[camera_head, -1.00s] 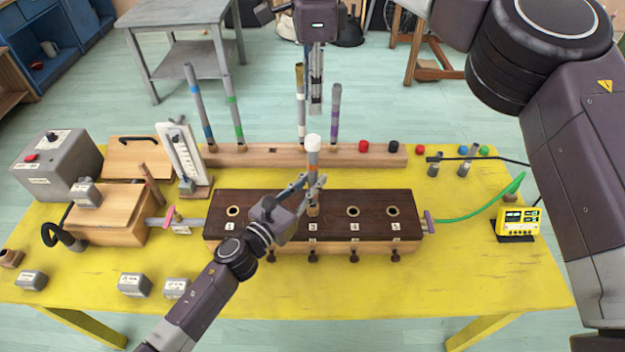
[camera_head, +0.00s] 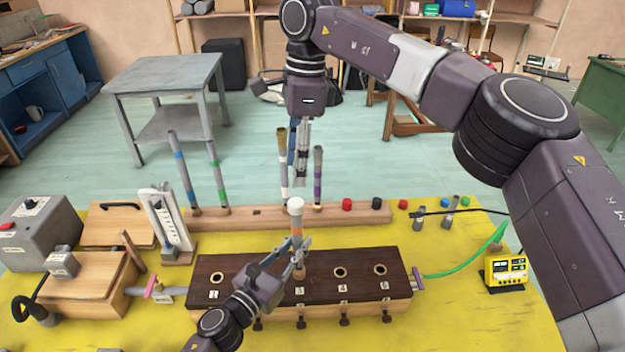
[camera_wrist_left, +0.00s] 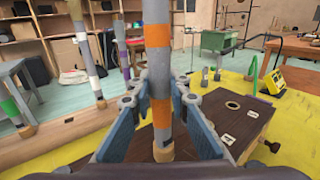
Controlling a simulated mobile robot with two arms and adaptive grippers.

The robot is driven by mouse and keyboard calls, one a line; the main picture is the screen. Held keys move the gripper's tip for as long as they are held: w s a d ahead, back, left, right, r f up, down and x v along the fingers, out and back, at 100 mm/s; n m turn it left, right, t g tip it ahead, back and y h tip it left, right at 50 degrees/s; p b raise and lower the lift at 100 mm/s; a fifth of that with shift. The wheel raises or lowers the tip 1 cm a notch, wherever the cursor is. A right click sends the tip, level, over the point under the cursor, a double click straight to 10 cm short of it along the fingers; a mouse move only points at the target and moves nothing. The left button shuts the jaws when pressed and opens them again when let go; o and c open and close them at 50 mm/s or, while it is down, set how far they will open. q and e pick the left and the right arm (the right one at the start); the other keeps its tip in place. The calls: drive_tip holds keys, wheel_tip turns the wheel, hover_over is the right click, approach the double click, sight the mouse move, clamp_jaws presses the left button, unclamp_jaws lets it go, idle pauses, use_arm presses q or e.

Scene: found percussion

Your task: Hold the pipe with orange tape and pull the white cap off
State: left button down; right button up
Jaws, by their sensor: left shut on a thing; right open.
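The pipe with orange tape (camera_head: 296,232) stands upright in a hole of the dark wooden block. In the left wrist view the pipe (camera_wrist_left: 159,80) shows two orange bands on grey. The white cap (camera_head: 296,204) sits on its top end; the cap is out of the left wrist view. My left gripper (camera_head: 298,257) is shut on the pipe below the cap, and its blue fingers flank the pipe in the left wrist view. My right gripper (camera_head: 300,172) is open, pointing down, behind and above the cap, apart from it.
Behind the block (camera_head: 225,272), a long wooden rack (camera_head: 245,216) holds several upright taped pipes. Red (camera_head: 347,204) and black caps sit on its right part. A yellow meter (camera_head: 506,271) and green hose (camera_head: 470,262) are on the right. Wooden boxes and a grey box (camera_head: 45,232) are on the left.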

sight(294, 202)
drive_tip(key=d+r+m+y, duration=0.1)
drive_tip(key=d+r+y, duration=0.15)
drive_tip(key=d, duration=0.25)
drive_tip(key=shift+y, duration=0.35)
drive_tip(key=x, duration=0.8)
drive_tip(key=w+x, duration=0.1)
drive_tip(key=x, duration=0.3)
drive_tip(key=shift+f, duration=0.35)
drive_tip(key=c, duration=1.2)
drive_tip(key=shift+r, duration=0.1)
drive_tip(key=shift+r, duration=0.1)
drive_tip(key=shift+r, duration=0.5)
